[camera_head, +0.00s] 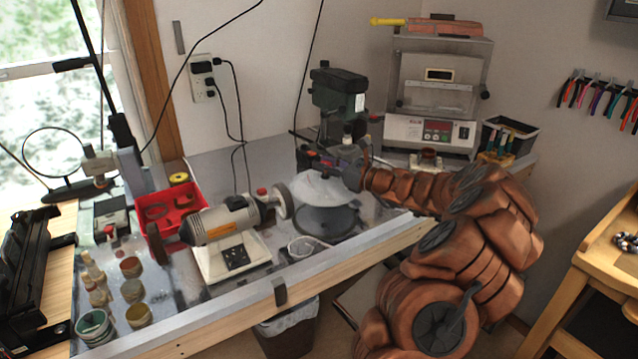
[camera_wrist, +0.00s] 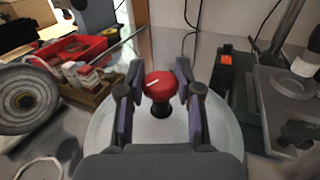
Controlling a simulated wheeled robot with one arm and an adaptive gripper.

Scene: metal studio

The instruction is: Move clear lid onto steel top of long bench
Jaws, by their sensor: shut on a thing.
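The clear lid (camera_head: 325,188) is a pale, see-through disc over the long bench, with its red knob (camera_wrist: 160,86) clear in the wrist view. My gripper (camera_head: 318,163) is shut on that knob, with one dark finger on each side; it also shows in the wrist view (camera_wrist: 158,92). The lid's disc (camera_wrist: 225,130) spreads out below my fingers. The steel top (camera_head: 270,262) of the long bench lies below. A dark round thing (camera_head: 327,222) sits right under the lid in the head view; I cannot tell how large the gap is.
A bench grinder (camera_head: 225,235) stands left of the lid, with a red bin (camera_head: 160,214) behind it. A green drill press (camera_head: 338,98) stands at the back. A small oven (camera_head: 437,95) is at the right end. Jars (camera_head: 131,267) crowd the left.

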